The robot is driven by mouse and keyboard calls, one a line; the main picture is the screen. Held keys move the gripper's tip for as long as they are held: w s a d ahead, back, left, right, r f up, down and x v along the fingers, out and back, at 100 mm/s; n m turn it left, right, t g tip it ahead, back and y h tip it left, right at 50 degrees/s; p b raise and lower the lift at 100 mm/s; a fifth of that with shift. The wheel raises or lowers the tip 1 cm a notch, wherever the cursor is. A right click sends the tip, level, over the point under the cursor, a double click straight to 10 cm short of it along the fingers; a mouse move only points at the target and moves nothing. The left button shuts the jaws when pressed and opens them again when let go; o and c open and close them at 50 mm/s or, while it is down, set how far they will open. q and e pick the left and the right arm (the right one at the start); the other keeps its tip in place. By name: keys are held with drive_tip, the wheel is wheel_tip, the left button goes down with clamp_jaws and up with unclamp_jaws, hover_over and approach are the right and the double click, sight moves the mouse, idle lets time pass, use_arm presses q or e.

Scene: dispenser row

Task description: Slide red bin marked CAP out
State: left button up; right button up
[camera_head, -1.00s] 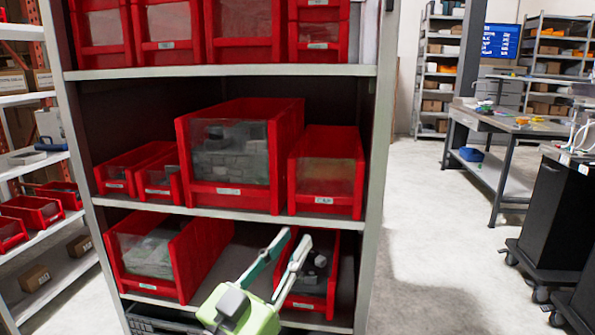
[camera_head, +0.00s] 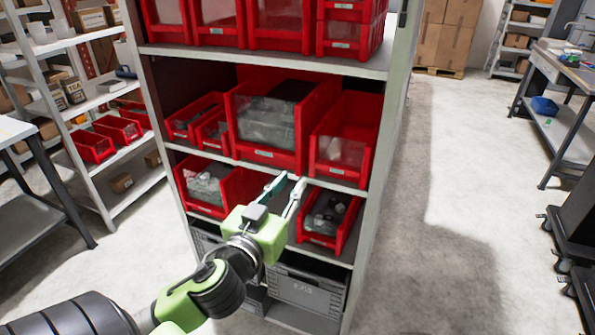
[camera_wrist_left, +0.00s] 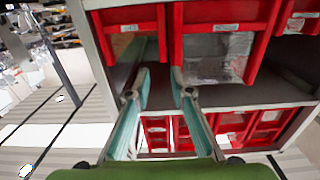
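Red bins stand in the rack. The right-hand bin on the middle shelf (camera_head: 342,142) has a clear front and a small label, possibly CAP, too small to read surely. In the wrist view, which is upside down, this bin (camera_wrist_left: 128,14) appears at top left. A larger red bin with grey contents (camera_head: 268,120) stands beside it. My left gripper (camera_head: 284,183) is open and empty, in front of the rack at about the middle shelf's edge. In the wrist view its fingers (camera_wrist_left: 159,82) are apart, with no bin clearly held. My right gripper is not in view.
A lower shelf holds red bins (camera_head: 325,218), with grey crates (camera_head: 305,292) beneath. Another shelf unit (camera_head: 95,105) stands at left and a workbench (camera_head: 560,115) at right. Open floor (camera_head: 440,200) lies right of the rack.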

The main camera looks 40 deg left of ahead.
sight(312, 148)
use_arm(q)
drive_tip(key=shift+s+a+r, duration=0.1)
drive_tip(key=shift+a+r, duration=0.05)
drive_tip(key=shift+r, duration=0.05)
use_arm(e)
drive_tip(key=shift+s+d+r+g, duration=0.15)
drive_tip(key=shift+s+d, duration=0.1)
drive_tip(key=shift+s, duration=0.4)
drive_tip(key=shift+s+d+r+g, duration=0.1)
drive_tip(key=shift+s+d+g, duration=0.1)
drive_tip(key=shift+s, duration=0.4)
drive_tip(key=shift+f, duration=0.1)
use_arm(q)
drive_tip(key=p+x, duration=0.2)
drive_tip(key=x, duration=1.1)
drive_tip(key=shift+w+a+f, duration=0.1)
drive_tip(key=shift+w+a, duration=0.15)
drive_tip(key=shift+w, duration=0.1)
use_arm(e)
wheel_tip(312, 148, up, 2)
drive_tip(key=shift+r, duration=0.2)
use_arm(q)
clamp_jaws()
